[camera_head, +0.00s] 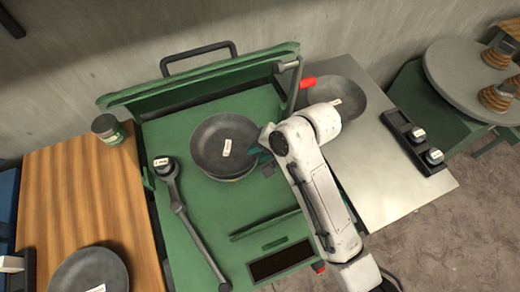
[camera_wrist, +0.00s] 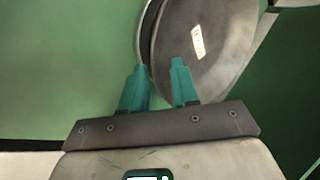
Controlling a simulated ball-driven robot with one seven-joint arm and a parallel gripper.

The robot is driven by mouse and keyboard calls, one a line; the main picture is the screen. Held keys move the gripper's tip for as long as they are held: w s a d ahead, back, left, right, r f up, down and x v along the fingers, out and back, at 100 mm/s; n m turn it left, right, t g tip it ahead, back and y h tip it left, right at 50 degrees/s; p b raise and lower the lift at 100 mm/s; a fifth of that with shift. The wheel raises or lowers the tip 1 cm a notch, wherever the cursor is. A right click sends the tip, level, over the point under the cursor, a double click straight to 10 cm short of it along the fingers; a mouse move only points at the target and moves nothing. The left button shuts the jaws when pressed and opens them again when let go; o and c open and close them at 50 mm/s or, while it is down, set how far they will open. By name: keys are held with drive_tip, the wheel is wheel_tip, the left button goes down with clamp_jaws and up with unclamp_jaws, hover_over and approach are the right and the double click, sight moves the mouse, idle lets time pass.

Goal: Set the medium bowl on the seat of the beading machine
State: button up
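A dark grey bowl (camera_head: 212,138) with a white label sits at the seat of the green beading machine (camera_head: 185,225). A second dark round edge shows just below its rim; I cannot tell whether it is the seat. My gripper (camera_head: 258,156) is at the bowl's right side in the head view. In the wrist view, the teal fingers of my gripper (camera_wrist: 159,66) stand apart, one on each side of the near wall of the bowl (camera_wrist: 220,65), with a gap showing between them. The label is too small to read, and my arm hides part of the machine.
Another grey bowl (camera_head: 350,91) lies on the steel table (camera_head: 385,185) at right, and one (camera_head: 78,275) on the wooden table (camera_head: 70,200) at left. A green can (camera_head: 108,130), the machine's lever (camera_head: 188,220) and a red-handled bar (camera_head: 292,85) stand around the bowl.

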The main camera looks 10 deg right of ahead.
drive_tip(key=v, duration=1)
drive_tip(key=shift+d+r, duration=0.25)
drive_tip(key=shift+r, duration=0.1)
idle(0.4)
